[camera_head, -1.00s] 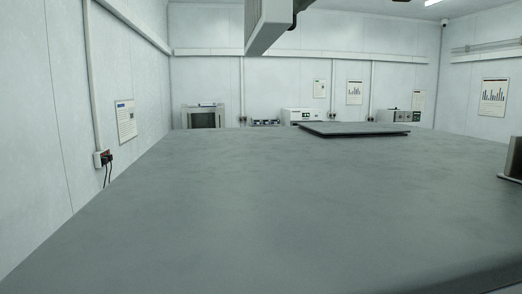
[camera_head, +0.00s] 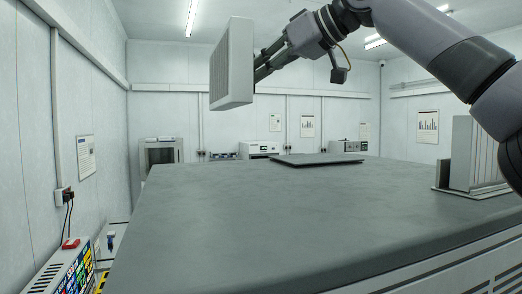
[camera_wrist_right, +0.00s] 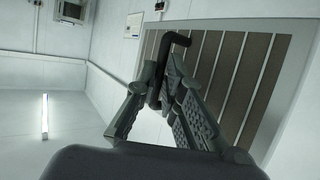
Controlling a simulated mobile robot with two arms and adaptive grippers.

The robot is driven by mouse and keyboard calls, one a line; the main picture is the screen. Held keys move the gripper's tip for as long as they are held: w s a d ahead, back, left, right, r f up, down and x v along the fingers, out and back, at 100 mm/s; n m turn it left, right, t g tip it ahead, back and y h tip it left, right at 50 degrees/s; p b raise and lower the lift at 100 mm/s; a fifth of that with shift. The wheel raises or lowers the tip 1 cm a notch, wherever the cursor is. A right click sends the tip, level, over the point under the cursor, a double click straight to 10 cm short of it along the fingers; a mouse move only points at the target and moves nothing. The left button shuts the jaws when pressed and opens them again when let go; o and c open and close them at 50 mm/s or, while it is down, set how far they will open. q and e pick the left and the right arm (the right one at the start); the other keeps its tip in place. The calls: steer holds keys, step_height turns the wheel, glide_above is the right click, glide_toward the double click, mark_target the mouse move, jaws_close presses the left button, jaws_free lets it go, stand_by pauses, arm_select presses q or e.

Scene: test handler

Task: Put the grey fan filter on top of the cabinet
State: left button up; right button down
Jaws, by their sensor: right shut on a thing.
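The grey fan filter (camera_head: 232,64) is a pale, ribbed square panel held upright in the air above the cabinet's far left part. My right gripper (camera_head: 262,66) is shut on it from the right side. In the right wrist view, my right gripper (camera_wrist_right: 165,75) closes around a dark bent handle (camera_wrist_right: 176,42) on the filter's slatted face (camera_wrist_right: 230,85). The cabinet's broad grey-green top (camera_head: 250,205) lies below, clear of the filter. My left gripper is not in view.
A flat dark plate (camera_head: 315,159) lies on the far part of the top. A light ribbed unit on a base (camera_head: 473,155) stands at the right edge. The middle of the top is bare. A panel with coloured buttons (camera_head: 68,268) is at the lower left.

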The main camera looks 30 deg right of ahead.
steer(key=f, duration=0.4)
steer(key=a+f, duration=0.1)
steer(key=f, duration=0.4)
steer(key=a+f, duration=0.1)
steer(key=f, duration=0.4)
steer(key=shift+w+a, duration=0.1)
steer(key=shift+w, duration=0.2)
steer(key=shift+f, duration=0.55)
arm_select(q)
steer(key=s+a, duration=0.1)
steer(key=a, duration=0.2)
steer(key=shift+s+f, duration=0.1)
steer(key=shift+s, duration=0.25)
arm_select(e)
steer(key=shift+d, duration=0.2)
